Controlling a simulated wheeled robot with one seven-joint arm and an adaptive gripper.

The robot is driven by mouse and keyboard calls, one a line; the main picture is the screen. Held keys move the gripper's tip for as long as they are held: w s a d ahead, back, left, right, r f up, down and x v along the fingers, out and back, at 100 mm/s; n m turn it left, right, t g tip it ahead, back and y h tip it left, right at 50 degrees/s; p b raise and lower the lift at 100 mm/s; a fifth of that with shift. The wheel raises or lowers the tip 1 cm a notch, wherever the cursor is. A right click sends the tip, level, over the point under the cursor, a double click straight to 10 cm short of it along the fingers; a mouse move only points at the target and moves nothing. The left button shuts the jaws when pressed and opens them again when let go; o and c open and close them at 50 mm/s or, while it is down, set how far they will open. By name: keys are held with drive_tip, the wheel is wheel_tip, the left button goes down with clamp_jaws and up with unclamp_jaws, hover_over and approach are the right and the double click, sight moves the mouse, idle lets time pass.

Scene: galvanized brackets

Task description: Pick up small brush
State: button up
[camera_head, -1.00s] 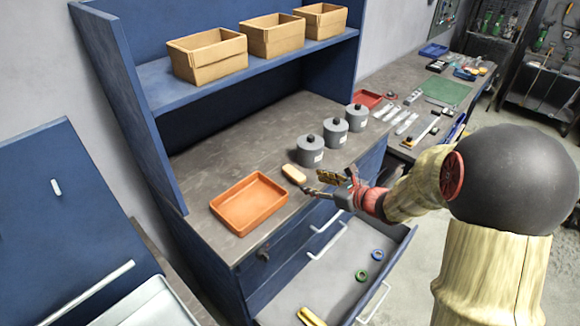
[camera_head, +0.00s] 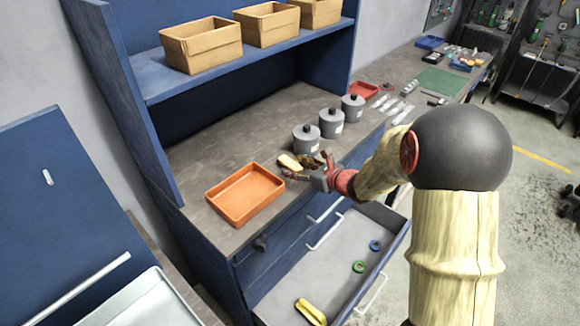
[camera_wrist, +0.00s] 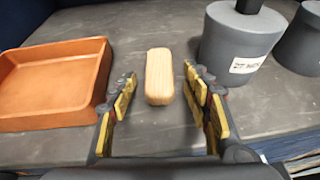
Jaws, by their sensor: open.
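The small brush shows a pale wooden block-shaped back (camera_wrist: 159,76) in the wrist view, lying on the grey worktop. It also shows in the head view (camera_head: 289,161), between the orange tray and the grey canisters. My gripper (camera_wrist: 160,88) is open, with its yellow-padded fingers on either side of the near part of the brush and a gap on each side. In the head view my gripper (camera_head: 312,170) is at the brush's right, over the counter's front edge. Any bristles are hidden beneath the wooden back.
An orange tray (camera_wrist: 50,119) stands left of the brush. Grey lidded canisters (camera_head: 306,139) stand close behind and to the right. An open drawer (camera_head: 330,262) below the counter holds a yellow item and two small rings. Cardboard boxes (camera_head: 201,46) sit on the shelf above.

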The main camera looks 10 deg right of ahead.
drive_tip(key=shift+c, duration=0.6)
drive_tip(key=c, duration=1.1)
drive_tip(key=shift+r, duration=0.1)
